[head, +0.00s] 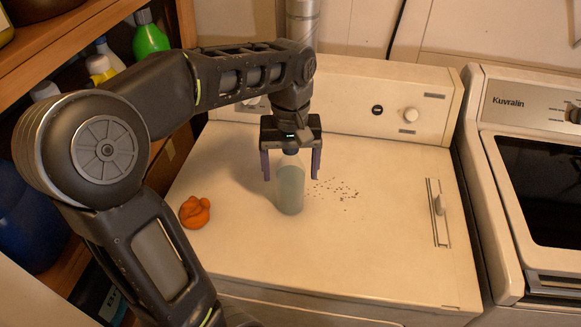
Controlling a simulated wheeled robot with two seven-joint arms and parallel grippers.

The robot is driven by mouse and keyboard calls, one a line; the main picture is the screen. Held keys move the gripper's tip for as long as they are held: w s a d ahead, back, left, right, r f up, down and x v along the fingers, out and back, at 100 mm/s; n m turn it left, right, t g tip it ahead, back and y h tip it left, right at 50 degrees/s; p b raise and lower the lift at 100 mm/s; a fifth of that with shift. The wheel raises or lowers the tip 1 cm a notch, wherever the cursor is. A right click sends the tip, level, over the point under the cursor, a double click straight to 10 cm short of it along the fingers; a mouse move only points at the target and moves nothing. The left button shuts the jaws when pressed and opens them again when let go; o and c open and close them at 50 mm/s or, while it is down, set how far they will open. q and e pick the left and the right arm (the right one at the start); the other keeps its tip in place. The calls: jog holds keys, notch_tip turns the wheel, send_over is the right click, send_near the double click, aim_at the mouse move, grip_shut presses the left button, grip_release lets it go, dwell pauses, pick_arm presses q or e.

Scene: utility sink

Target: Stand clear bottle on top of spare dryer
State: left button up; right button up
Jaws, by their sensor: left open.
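The clear bottle (291,188) stands upright on the white top of the dryer (370,250), near its middle. Its contents look pale grey-green. My left gripper (291,172) points straight down above the bottle. Its two fingers are spread, one to each side of the bottle's upper part, with a visible gap on both sides. The bottle's cap is partly hidden under the gripper body. My right gripper does not show.
An orange lump-shaped object (194,212) lies at the left of the dryer top. Small dark specks (342,190) are scattered right of the bottle. A second machine (535,170) stands at the right. Wooden shelves with bottles, one green (149,38), are at the left.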

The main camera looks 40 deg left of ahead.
pick_arm(q)
jog(key=shift+r, duration=0.1)
jog(key=shift+r, duration=0.55)
notch_tip(320, 180, up, 5)
jog(key=shift+p, duration=0.65)
notch_tip(320, 180, up, 5)
jog(key=p, duration=0.4)
jog(key=shift+f, duration=0.15)
jog(key=shift+r+p, duration=0.7)
jog(key=shift+p, duration=0.2)
jog(key=shift+o, duration=0.4)
jog(key=shift+f, duration=0.1)
